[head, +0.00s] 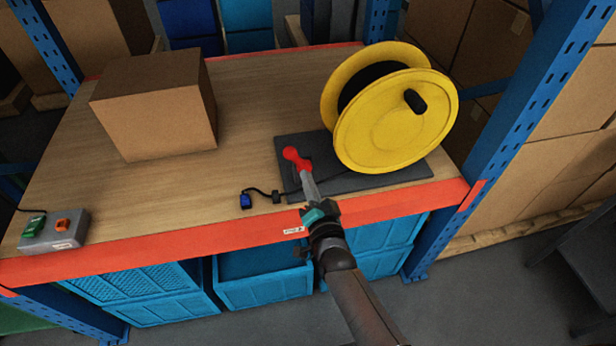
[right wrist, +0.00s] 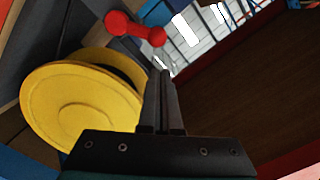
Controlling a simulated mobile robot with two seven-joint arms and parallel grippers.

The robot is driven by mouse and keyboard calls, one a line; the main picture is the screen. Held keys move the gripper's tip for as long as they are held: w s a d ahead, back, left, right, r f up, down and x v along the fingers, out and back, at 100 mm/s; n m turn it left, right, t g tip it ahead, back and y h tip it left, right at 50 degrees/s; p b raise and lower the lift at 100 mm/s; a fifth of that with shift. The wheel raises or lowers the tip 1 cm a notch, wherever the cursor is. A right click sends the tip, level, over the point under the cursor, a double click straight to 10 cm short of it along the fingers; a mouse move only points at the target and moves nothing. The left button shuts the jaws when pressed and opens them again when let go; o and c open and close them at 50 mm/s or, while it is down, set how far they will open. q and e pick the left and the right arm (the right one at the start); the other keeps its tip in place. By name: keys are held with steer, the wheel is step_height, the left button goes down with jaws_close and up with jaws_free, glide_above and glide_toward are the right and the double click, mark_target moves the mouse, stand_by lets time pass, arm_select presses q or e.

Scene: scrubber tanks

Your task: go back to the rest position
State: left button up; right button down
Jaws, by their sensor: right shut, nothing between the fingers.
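My right gripper (head: 306,176) reaches in from the bottom right over the orange front beam of the shelf. Its two fingers are together and empty, and they also show in the right wrist view (right wrist: 161,75). A red handle (head: 291,153) with rounded ends shows just past the fingertips in the head view. In the right wrist view the red handle (right wrist: 133,28) appears apart from the fingertips, up and to the left. I cannot tell the exact gap. My left gripper is not in view.
A yellow cable reel (head: 385,125) stands on a dark plate (head: 285,150), right of the gripper. A cardboard box (head: 165,120), a grey switch box (head: 68,232) and a blue plug (head: 246,201) are on the wooden shelf. Blue crates (head: 262,290) sit below; a blue upright (head: 520,110) stands right.

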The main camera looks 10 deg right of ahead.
steer(key=s+d+f+n+g+b, duration=0.1)
steer(key=s+f+n+g+b, duration=0.15)
steer(key=s+f, duration=0.65)
steer(key=s+d+f+n+g+b, duration=0.1)
steer(key=s+f+n+g+b, duration=0.2)
steer(key=f, duration=1.1)
steer(key=s+d+f+n+g+b, duration=0.1)
steer(key=s+f+g+b, duration=0.25)
steer(key=s+f, duration=0.6)
arm_select(q)
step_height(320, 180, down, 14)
steer(key=b, duration=0.5)
arm_select(e)
steer(key=s+d+f+n+g, duration=0.2)
steer(key=s+f, duration=0.6)
steer(key=s, duration=0.4)
steer(key=s+d+f+n+g+h, duration=0.1)
steer(key=s+d+f+n+g, duration=0.1)
steer(key=s+d+f+g, duration=0.3)
steer(key=s+f, duration=0.3)
steer(key=s, duration=0.4)
steer(key=shift+s+f+g, duration=0.2)
steer(key=shift+f+g, duration=0.1)
steer(key=shift+f, duration=0.05)
